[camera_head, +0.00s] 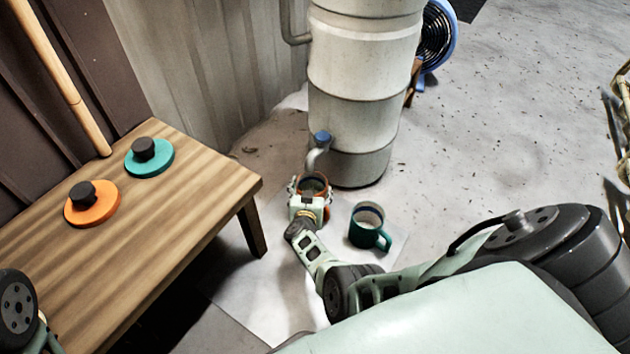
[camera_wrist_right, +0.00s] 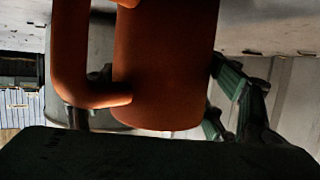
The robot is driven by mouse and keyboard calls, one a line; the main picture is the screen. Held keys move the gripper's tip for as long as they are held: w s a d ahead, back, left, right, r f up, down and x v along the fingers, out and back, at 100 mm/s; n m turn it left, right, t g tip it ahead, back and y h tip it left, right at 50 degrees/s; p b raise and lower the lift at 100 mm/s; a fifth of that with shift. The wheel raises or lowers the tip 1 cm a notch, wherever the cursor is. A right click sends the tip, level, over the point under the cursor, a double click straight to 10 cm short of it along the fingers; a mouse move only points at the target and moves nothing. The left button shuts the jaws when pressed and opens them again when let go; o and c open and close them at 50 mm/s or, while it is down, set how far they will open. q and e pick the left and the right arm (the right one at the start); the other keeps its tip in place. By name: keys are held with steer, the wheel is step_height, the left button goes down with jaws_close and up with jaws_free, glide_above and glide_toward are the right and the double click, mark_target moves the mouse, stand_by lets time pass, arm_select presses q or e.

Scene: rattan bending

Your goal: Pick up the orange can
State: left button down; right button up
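The orange can (camera_head: 313,182), a mug-like can with a handle, stands upright under the spout of the tall barrel. It fills the middle of the right wrist view (camera_wrist_right: 165,70), with its handle on the left there. My right gripper (camera_head: 309,188) reaches it from the front, with one finger on each side. In the wrist view a green finger pad lies against the can's right edge, and part of the other finger shows behind the handle. The can's lower part is partly hidden by the gripper in the head view. My left gripper is out of view.
A green can (camera_head: 362,236) with a handle stands just right of my right gripper on a pale sheet (camera_head: 278,300). The grey barrel (camera_head: 358,100) with its blue-topped tap (camera_head: 321,142) rises behind. A wooden bench (camera_head: 190,215) stands left, carrying orange (camera_head: 93,212) and teal (camera_head: 160,165) discs.

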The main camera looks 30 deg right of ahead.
steer(key=c, duration=1.3)
steer(key=shift+w+d+r, duration=0.1)
steer(key=shift+r, duration=0.05)
steer(key=shift+c, duration=0.7)
steer(key=shift+r, duration=0.1)
